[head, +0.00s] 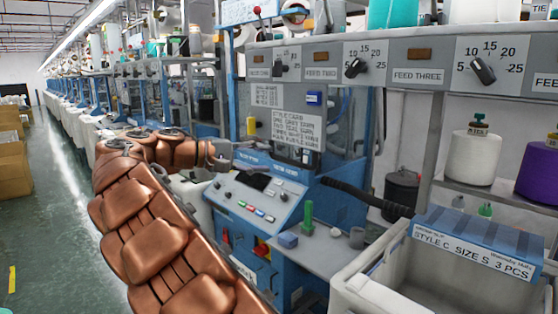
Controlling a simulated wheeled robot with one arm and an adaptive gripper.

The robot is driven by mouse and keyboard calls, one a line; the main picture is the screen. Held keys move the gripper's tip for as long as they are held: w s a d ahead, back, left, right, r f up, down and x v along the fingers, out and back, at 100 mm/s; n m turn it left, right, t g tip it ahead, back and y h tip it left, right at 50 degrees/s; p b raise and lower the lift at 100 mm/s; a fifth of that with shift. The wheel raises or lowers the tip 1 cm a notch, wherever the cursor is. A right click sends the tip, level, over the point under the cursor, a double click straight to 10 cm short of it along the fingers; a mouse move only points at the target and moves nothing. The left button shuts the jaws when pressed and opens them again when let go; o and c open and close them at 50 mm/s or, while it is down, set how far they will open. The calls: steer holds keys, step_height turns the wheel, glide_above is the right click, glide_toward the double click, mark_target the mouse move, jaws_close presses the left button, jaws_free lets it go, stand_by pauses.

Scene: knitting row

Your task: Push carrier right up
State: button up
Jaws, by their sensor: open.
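My gripper (226,157) is at the end of my copper arm, in front of the blue knitting machine (250,217) in the head view. It is small and partly hidden by my wrist; its jaws look open with nothing between them. A small yellow block (251,126) stands on the machine's upright just above and right of my gripper, apart from it. A small blue block (314,98) sits higher up on the grey panel to the right. No label marks either block as the right carrier, and I cannot tell which part it is.
A sloped control panel (262,196) with coloured buttons lies below my gripper. A black bar (367,196) sticks out to the right. A white bin (378,290) stands front right, beneath feed dials and yarn cones (470,157). The green aisle floor (40,215) at left is open.

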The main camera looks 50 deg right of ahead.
steer(key=shift+v, duration=1.8)
steer(key=s+a+f+n+t+y, duration=0.1)
steer(key=s+a+f+t+y, duration=0.15)
steer(key=s+a+f, duration=0.4)
steer(key=s+a+f+n+t+y, duration=0.2)
steer(key=s+a+f+y, duration=0.15)
steer(key=s+f, duration=0.45)
steer(key=s+a+f+y, duration=0.2)
steer(key=s+a+f, duration=0.2)
steer(key=a, duration=0.3)
steer(key=s+a+f+n+t+y, duration=0.1)
steer(key=s+a+f+y, duration=0.2)
steer(key=a+f, duration=0.4)
steer(key=s+a+f+n+y, duration=0.1)
steer(key=s+a+f+y, duration=0.2)
steer(key=s+a+f, duration=0.2)
steer(key=a, duration=0.2)
steer(key=shift+s+a+f, duration=0.3)
steer(key=shift+s+a, duration=0.1)
steer(key=shift+t, duration=0.25)
